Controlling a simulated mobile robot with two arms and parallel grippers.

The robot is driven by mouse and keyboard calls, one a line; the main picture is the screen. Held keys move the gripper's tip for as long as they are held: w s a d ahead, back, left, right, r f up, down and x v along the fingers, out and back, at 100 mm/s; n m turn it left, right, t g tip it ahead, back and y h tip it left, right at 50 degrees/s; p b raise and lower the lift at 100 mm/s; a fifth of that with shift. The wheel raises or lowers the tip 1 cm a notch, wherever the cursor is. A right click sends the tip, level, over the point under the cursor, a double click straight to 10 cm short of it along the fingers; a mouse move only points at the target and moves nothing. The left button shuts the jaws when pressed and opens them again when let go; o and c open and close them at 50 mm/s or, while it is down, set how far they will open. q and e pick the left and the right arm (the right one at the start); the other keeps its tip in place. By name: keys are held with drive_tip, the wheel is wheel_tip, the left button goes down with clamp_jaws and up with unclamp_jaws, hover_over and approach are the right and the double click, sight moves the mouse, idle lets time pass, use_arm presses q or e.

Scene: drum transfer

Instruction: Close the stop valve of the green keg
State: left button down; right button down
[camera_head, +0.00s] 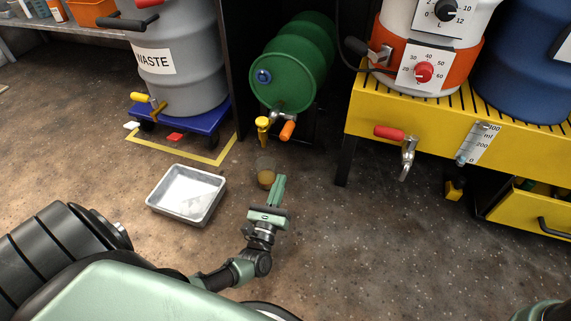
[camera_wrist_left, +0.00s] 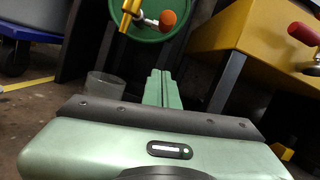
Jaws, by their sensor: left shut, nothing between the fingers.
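The green keg (camera_head: 305,55) lies on its side in a dark frame, its round end facing me with a blue cap. At its lower edge is a metal tap with an orange handle (camera_head: 287,131) and a yellow part (camera_head: 262,124). In the left wrist view the orange handle (camera_wrist_left: 167,20) and the yellow part (camera_wrist_left: 131,10) show at the top. My left gripper (camera_head: 280,182) is shut and empty, below and in front of the tap, apart from it. Its closed fingers also show in the wrist view (camera_wrist_left: 159,82). My right gripper is out of view.
A grey tray (camera_head: 186,193) lies farther left. The yellow bench (camera_head: 440,125) with a red-handled tap (camera_head: 390,132) is right. A grey waste drum (camera_head: 185,85) stands left.

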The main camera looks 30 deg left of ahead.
sight(289, 127)
use_arm(q)
drive_tip(key=w+a+r+b, duration=0.3)
drive_tip(key=w+r, duration=0.3)
drive_tip(key=w, duration=0.2)
drive_tip(key=shift+w+a+r, duration=0.15)
drive_tip(key=shift+w, duration=0.2)
